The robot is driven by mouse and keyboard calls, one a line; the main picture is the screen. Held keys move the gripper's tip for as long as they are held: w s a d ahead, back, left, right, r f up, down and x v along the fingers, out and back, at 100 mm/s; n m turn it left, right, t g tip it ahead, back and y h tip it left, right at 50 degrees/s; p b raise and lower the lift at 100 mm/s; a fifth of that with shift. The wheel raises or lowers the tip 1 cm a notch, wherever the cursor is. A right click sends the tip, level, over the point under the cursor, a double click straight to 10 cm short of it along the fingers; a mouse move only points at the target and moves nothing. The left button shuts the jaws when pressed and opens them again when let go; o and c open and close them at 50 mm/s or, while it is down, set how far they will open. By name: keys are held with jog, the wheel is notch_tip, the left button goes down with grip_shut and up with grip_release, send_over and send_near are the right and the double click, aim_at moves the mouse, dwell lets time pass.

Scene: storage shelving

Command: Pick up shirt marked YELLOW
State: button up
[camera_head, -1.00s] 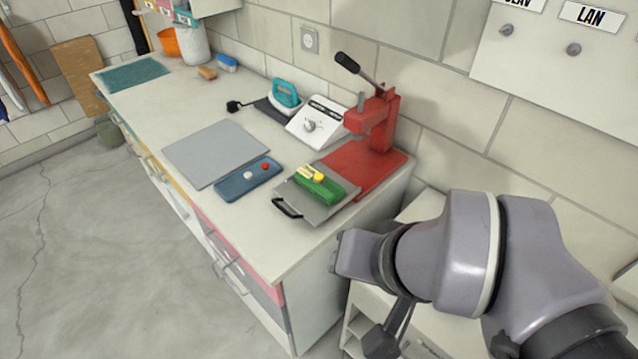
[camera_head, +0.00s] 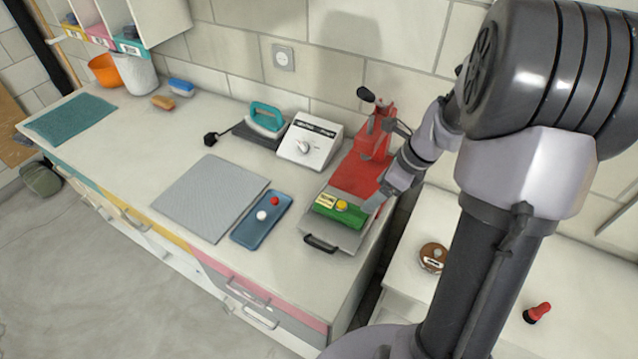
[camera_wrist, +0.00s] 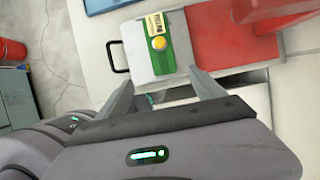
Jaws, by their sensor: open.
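A green folded piece (camera_head: 345,219), which seems to be the shirt, lies on a grey tray (camera_head: 335,237) with a black handle, in front of the red press. It bears a pale yellow label with dark print too small to read, and a round yellow spot. In the wrist view the green piece (camera_wrist: 166,62) lies beyond the fingertips of my gripper (camera_wrist: 161,78). My gripper is open, with nothing between its fingers. In the head view my gripper (camera_head: 376,200) is just right of the green piece, partly hidden by its own wrist.
The red press (camera_head: 362,165) stands close behind the tray. A blue tray (camera_head: 262,222) with a red and a white ball, a grey board (camera_head: 210,195), a white device (camera_head: 308,142) and an iron (camera_head: 265,119) are to the left. A lower white surface lies right.

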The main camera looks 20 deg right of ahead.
jog(key=b, duration=0.3)
send_near(354, 213)
jog(key=x, duration=0.4)
jog(key=shift+s+a+f, duration=0.1)
jog(key=shift+a+f, duration=0.05)
jog(key=shift+f, duration=0.25)
jog(key=x, duration=0.1)
jog(key=b+x, duration=0.1)
jog(key=x, duration=0.1)
jog(key=b+x, duration=0.1)
jog(key=x, duration=0.1)
jog(key=shift+w, duration=0.3)
jog(key=shift+s+r, duration=0.1)
jog(key=shift+c, duration=0.5)
jog(key=c, duration=1.4)
